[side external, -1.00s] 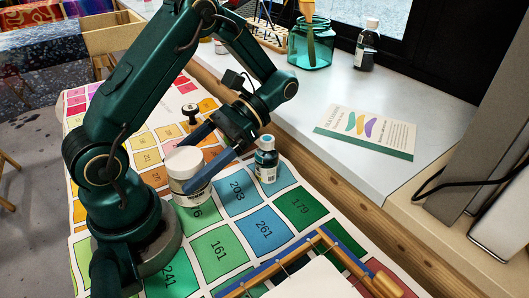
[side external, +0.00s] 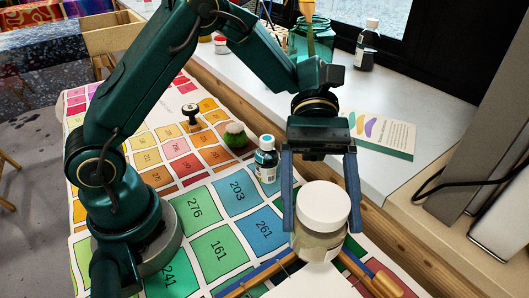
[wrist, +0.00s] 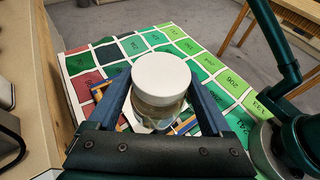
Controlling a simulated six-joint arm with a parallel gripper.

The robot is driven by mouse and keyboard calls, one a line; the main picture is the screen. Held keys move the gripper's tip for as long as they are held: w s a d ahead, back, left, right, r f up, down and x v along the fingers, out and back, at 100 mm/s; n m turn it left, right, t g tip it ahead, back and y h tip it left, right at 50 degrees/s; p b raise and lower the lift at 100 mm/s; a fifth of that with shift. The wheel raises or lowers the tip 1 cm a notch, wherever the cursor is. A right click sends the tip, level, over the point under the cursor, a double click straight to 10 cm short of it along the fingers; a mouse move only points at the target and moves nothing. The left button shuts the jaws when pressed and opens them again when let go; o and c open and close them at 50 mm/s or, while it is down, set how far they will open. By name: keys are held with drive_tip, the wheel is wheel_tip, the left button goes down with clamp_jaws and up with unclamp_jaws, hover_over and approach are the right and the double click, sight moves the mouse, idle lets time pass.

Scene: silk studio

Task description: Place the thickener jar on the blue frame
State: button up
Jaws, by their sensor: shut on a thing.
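The thickener jar (side external: 323,215), a clear jar with a white lid and pale contents, is upright between the fingers of my gripper (side external: 322,228). The gripper is shut on its sides. In the wrist view the white lid of the jar (wrist: 161,80) hides much of what lies below. The blue frame (side external: 262,275), with blue and wooden bars around a white sheet, lies at the bottom of the side view. The jar is over its far part and appears raised above it. Parts of the frame show beside the jar in the wrist view (wrist: 123,123).
A blue-labelled bottle (side external: 266,160) stands on the colour chart (side external: 215,240) left of the gripper. A raised sill with a leaflet (side external: 385,134) runs along the right.

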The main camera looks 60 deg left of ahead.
drive_tip(key=shift+s+d+f, duration=0.5)
drive_tip(key=shift+d+f, duration=0.55)
drive_tip(key=shift+f, duration=0.3)
drive_tip(key=shift+s+d+f, duration=0.45)
drive_tip(key=shift+d+f, duration=0.6)
drive_tip(key=shift+f, duration=0.35)
drive_tip(key=shift+s+d+f, duration=0.5)
drive_tip(key=shift+d+f, duration=0.55)
drive_tip(key=shift+f, duration=0.3)
drive_tip(key=shift+f, duration=0.1)
drive_tip(key=o, duration=1.4)
drive_tip(key=shift+c, duration=0.2)
